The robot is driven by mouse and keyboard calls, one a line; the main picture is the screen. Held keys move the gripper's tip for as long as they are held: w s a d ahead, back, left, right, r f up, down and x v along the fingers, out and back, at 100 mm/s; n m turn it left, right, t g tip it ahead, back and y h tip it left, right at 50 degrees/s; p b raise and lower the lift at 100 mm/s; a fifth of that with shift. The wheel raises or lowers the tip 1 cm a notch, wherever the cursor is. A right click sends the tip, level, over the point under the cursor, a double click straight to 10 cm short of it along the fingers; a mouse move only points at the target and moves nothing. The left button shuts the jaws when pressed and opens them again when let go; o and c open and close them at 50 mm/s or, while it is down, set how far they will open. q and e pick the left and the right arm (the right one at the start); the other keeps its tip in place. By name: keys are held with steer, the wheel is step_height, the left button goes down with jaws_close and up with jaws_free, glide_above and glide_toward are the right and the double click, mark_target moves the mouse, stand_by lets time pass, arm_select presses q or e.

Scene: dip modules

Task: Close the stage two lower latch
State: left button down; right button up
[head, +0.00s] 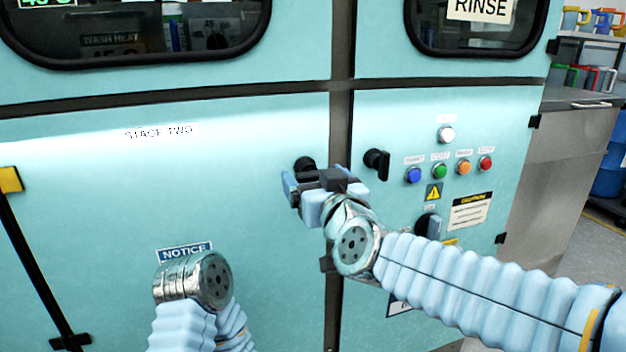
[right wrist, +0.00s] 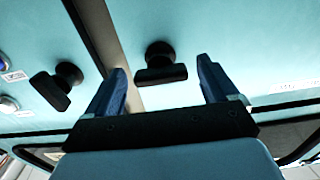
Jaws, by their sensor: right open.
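The stage two lower latch (head: 304,162) is a black knob with a bar handle near the right edge of the pale teal STAGE TWO panel (head: 240,230). In the head view my right gripper (head: 308,188) covers its lower part. In the right wrist view the latch (right wrist: 160,66) shows whole, its bar lying roughly across the picture. My right gripper (right wrist: 163,82) is open there, with a blue finger to each side of the latch; whether the fingers reach around the bar is unclear. My left arm shows at the bottom of the head view, but its gripper does not.
A second black latch (head: 377,163) sits close by on the panel to the right; the right wrist view shows it too (right wrist: 58,86). Coloured buttons (head: 440,171) and a black rotary switch (head: 428,224) lie further right. A dark vertical seam (head: 341,110) separates the panels.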

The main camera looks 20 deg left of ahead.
steer(key=shift+w+a, duration=0.45)
steer(key=shift+w, duration=0.15)
steer(key=c, duration=1.1)
steer(key=shift+o, duration=0.2)
